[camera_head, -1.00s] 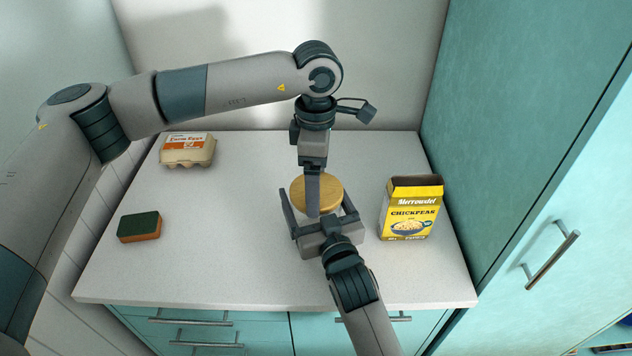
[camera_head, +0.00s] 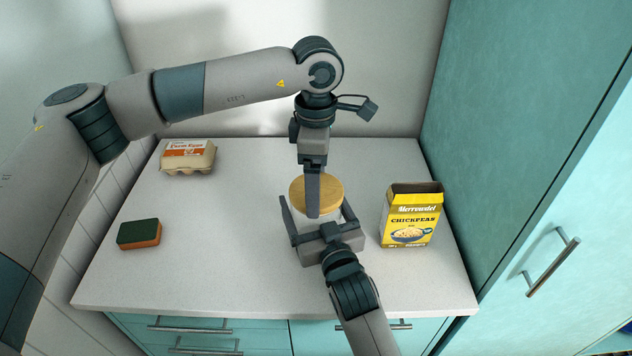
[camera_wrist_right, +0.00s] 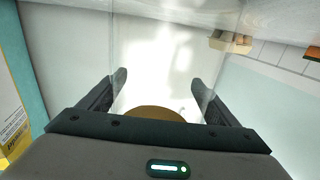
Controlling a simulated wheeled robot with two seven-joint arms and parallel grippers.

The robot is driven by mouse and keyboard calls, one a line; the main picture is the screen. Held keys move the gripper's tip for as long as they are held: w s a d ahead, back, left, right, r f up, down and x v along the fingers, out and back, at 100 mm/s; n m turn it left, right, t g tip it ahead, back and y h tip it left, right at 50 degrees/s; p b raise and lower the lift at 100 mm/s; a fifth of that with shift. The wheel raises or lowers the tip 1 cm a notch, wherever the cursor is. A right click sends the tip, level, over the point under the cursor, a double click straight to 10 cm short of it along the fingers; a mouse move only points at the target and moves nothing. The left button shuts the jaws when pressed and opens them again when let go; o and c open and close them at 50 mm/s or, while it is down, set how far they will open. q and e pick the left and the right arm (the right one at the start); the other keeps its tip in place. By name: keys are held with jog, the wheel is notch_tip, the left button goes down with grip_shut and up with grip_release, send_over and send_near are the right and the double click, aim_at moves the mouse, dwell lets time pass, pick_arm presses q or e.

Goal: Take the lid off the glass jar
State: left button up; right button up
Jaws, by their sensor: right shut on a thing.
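The glass jar (camera_head: 328,217) stands upright on the counter, its clear body mostly hidden behind my right gripper. Its round wooden lid (camera_head: 330,194) is over its mouth; I cannot tell whether a gap separates them. My right gripper (camera_head: 316,208) comes from the front with a finger on each side of the jar and is shut on it. In the right wrist view the see-through jar (camera_wrist_right: 180,70) is between the fingers (camera_wrist_right: 160,88), with the lid (camera_wrist_right: 155,113) low in the picture. My left gripper (camera_head: 313,205) points straight down at the lid, seen edge-on, so its opening is hidden.
A yellow chickpeas box (camera_head: 411,217) stands close to the right of the jar. An egg carton (camera_head: 188,158) is at the back left and a green-and-orange sponge (camera_head: 139,234) at the left. The counter (camera_head: 225,220) between sponge and jar is clear. A teal cabinet (camera_head: 505,130) borders the right.

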pick_arm(q)
jog(key=shift+r, duration=2)
pick_arm(e)
jog(key=o, duration=1.5)
jog(key=shift+c, duration=0.2)
jog(key=shift+s, duration=0.1)
